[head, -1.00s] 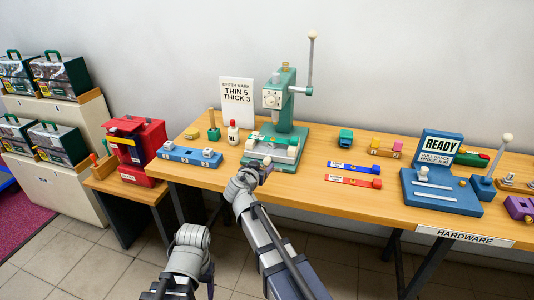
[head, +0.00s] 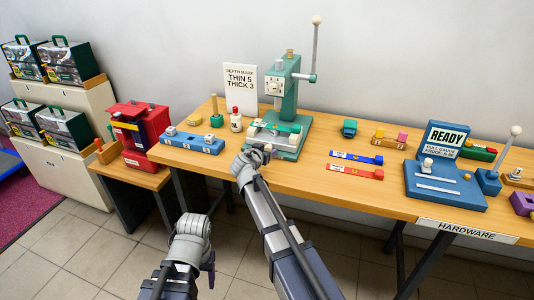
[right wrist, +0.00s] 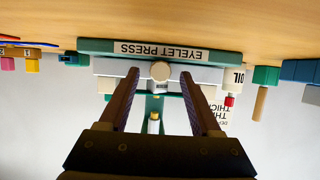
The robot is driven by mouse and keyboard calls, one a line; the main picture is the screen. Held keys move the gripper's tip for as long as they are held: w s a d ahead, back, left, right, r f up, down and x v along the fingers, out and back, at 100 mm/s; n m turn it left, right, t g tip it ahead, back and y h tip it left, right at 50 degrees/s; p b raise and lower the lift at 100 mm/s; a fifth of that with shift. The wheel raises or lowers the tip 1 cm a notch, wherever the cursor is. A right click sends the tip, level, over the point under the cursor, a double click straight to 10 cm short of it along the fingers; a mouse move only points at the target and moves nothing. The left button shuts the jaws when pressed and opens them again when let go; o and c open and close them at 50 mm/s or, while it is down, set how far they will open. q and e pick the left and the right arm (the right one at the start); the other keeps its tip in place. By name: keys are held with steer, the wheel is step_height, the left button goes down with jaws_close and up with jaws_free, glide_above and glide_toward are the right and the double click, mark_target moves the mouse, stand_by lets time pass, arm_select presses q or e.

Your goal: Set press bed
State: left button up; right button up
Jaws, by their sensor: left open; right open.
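The green eyelet press (head: 286,100) stands on the wooden bench, its lever with a white ball upright. Its grey bed (head: 262,136) sits on the green base under the press head. In the right wrist view, which is upside down, the base shows an "EYELET PRESS" label (right wrist: 158,49) and the bed (right wrist: 118,70) has a round cream knob (right wrist: 160,71) at its front. My right gripper (right wrist: 160,80) is open, its fingers either side of the knob; whether they touch it I cannot tell. My left gripper (head: 209,264) hangs low before the bench, mostly hidden by its wrist.
A "THIN 5, THICK 3" depth sign (head: 240,88) stands behind an oil bottle (head: 236,120). A blue block (head: 192,143) lies left of the press. Blue (head: 357,157) and red (head: 355,171) strips and a blue "READY" gauge (head: 445,185) are to the right.

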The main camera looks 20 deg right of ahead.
steer(key=shift+x, duration=0.75)
steer(key=shift+c, duration=0.4)
jaws_close()
stand_by(0.5)
